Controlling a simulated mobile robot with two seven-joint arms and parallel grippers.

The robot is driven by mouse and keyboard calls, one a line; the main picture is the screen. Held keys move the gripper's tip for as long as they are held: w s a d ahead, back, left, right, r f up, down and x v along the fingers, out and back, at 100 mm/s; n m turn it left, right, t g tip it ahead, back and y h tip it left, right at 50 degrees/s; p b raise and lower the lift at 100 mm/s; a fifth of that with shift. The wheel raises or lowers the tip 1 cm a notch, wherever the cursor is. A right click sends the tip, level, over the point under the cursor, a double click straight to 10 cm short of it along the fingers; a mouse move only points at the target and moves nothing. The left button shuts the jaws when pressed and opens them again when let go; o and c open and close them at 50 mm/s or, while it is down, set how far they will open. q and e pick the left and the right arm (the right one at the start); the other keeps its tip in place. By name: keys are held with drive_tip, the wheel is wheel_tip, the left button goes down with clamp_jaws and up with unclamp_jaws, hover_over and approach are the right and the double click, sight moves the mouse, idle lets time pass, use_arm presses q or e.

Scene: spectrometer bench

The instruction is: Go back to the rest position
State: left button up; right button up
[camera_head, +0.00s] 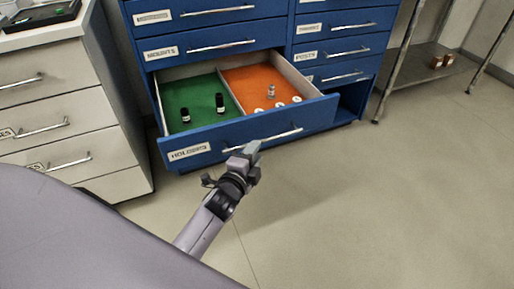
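My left gripper (251,151) is in front of the open blue drawer labelled HOLDERS (190,152), its fingertips overlapping the drawer's bar handle (282,136) in the picture. I cannot tell whether the fingers touch the handle or whether they are open or shut. My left arm reaches up to it from the lower left. My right gripper is out of view.
The open drawer has a green compartment (193,88) with dark cylindrical holders and an orange one (262,78) with several small pieces. A white drawer unit (65,95) stands left. A metal shelf (425,62) with small brown boxes is right. Floor (380,200) is clear.

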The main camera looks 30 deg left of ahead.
use_arm(q)
drive_tip(key=shift+s, duration=0.1)
idle(0.4)
drive_tip(key=s+d+f+n+g+h, duration=0.1)
drive_tip(key=s+d+f+n+g, duration=0.2)
drive_tip(key=s, duration=0.4)
drive_tip(key=s+d+f+n+g+h, duration=0.1)
drive_tip(key=s+d+n+h, duration=0.1)
drive_tip(key=s+n, duration=0.4)
drive_tip(key=s+d+f+n+g+h, duration=0.1)
drive_tip(key=s+d+n+g, duration=0.2)
drive_tip(key=s, duration=0.6)
drive_tip(key=s+a+r+n+t+p, duration=0.1)
drive_tip(key=a+r+p, duration=0.2)
drive_tip(key=r+p, duration=1.1)
drive_tip(key=p, duration=0.6)
drive_tip(key=shift+r+y, duration=0.3)
drive_tip(key=shift+r, duration=0.05)
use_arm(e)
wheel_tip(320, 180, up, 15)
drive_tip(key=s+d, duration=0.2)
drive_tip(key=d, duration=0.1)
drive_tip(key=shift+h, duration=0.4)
